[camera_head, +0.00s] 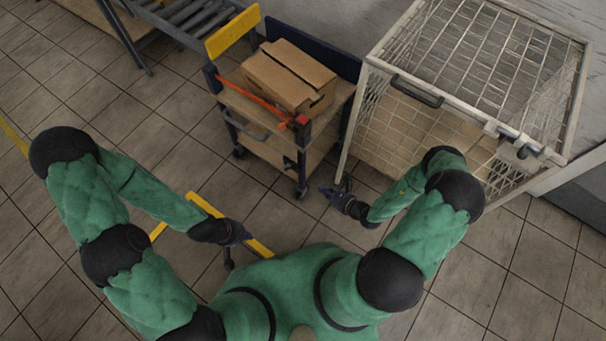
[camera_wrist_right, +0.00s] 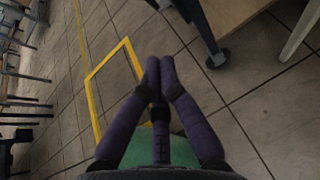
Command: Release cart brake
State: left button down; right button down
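The cart (camera_head: 262,118) is a wooden-decked trolley on dark casters, with a cardboard box (camera_head: 289,77) on its top deck. An orange-red bar (camera_head: 252,97) runs along its near-left side to a red block (camera_head: 301,120) at the front corner post. A front caster (camera_head: 301,190) shows low on that post; I cannot make out a brake for certain. My right gripper (camera_head: 331,190) is just right of this caster, apart from it; in the right wrist view its fingers (camera_wrist_right: 160,72) are together with nothing between them. My left gripper (camera_head: 245,233) is low over the floor, fingers unclear.
A white wire cage (camera_head: 420,115) stands close on the cart's right. A roller conveyor (camera_head: 190,15) with a yellow end plate (camera_head: 232,32) adjoins the cart's back left. A yellow floor outline (camera_head: 205,204) lies by my left gripper. The tiled floor in front of the cart is open.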

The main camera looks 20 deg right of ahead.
jog(key=w+a+f+b, duration=0.2)
jog(key=w+a+b, duration=0.2)
jog(key=w, duration=0.6)
jog(key=shift+a+f+b, duration=0.3)
jog(key=shift+a+b, duration=0.05)
jog(key=shift+a, duration=0.45)
jog(key=shift+w, duration=0.1)
